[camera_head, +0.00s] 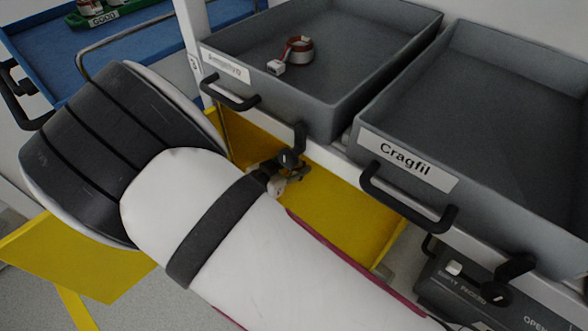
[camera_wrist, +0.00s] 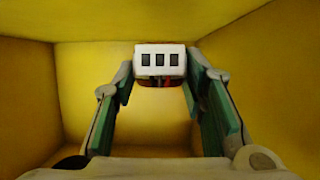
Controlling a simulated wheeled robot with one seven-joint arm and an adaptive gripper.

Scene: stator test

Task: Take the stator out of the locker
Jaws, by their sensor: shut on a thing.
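In the wrist view, the stator (camera_wrist: 160,60) shows as a white connector block with three dark slots and some red just below it. My gripper (camera_wrist: 160,76) is shut on it, one green-padded finger on each side. The rest of the stator is hidden behind the block. The yellow locker's walls (camera_wrist: 285,70) surround the gripper and stator in this view. In the head view, the yellow locker (camera_head: 345,205) is below the grey drawers, partly covered by my arm. My gripper and the held stator are hidden there.
Another stator-like ring with a white connector (camera_head: 299,50) lies in the left grey drawer (camera_head: 375,70). The grey drawer labelled Cragfil (camera_head: 500,90) is empty where visible. Black handles jut out in front. A blue tray (camera_head: 150,45) is at upper left.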

